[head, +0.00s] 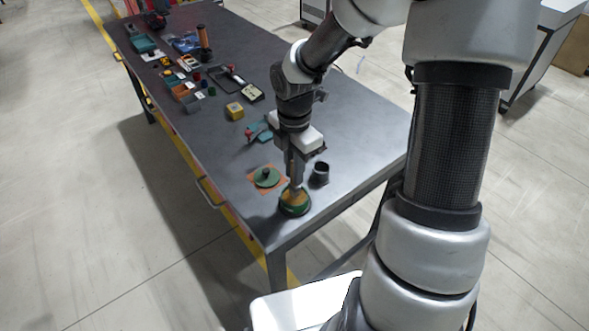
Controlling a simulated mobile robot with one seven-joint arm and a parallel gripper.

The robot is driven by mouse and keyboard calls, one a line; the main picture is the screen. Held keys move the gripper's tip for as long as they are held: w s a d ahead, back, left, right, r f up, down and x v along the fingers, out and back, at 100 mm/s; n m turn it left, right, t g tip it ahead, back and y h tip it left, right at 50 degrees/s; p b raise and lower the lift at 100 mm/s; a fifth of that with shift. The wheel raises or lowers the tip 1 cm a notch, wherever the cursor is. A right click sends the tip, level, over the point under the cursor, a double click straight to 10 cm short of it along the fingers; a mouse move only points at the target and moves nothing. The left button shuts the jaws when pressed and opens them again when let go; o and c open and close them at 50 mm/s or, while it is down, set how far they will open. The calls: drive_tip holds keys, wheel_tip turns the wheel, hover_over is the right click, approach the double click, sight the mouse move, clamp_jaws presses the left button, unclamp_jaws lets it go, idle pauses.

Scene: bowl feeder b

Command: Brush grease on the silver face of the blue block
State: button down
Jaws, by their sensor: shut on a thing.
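My gripper (296,180) points down at the near end of the grey table. It is shut on a thin upright thing, seemingly the brush, mostly hidden by the fingers. Its tip is over or in a round green tin (294,209) with yellowish contents; I cannot tell whether it touches them. A blue-teal block (260,130) with a red part at its left lies behind and left of my gripper, partly covered by my arm. Its silver face cannot be made out at this size.
A green lid with a dark knob (267,178) lies on an orange mat (254,186) left of the tin. A black cup (320,175) stands right of my gripper. A yellow block (234,111) and several small parts and trays lie farther back. The table's near-right corner is bare.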

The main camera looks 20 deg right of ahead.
drive_tip(key=shift+f, duration=0.6)
idle(1.9)
drive_tip(key=shift+r, duration=0.1)
wheel_tip(320, 180, up, 7)
drive_tip(key=p, duration=0.7)
idle(0.8)
